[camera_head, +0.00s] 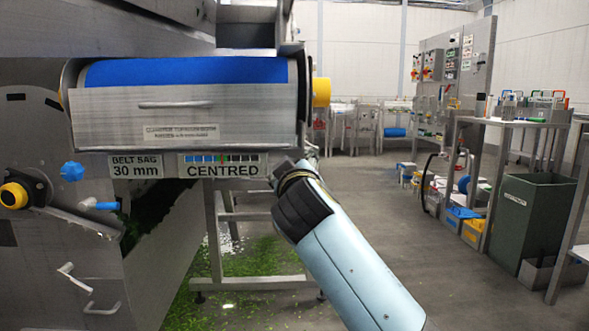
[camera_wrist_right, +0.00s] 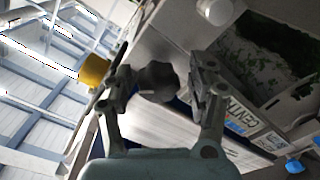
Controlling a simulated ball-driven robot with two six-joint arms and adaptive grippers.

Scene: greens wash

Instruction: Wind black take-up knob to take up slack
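The black take-up knob (camera_wrist_right: 157,82) is a dark lobed knob in the right wrist view. It lies between the two spread fingers of my right gripper (camera_wrist_right: 162,84), with a visible gap to the finger on the right. I cannot tell whether the other finger touches it. In the head view my right arm reaches up to the lower right corner of the belt unit, and its wrist hides the fingers and the black knob. A sign (camera_head: 134,167) reads "BELT SAG 30 mm". The tracking gauge (camera_head: 222,164) beside it reads "CENTRED". My left gripper is not in view.
A blue belt (camera_head: 185,71) runs over the roller behind a steel guard (camera_head: 180,120). Blue (camera_head: 72,171) and yellow-and-black (camera_head: 14,195) knobs are at left. Green scraps litter the floor.

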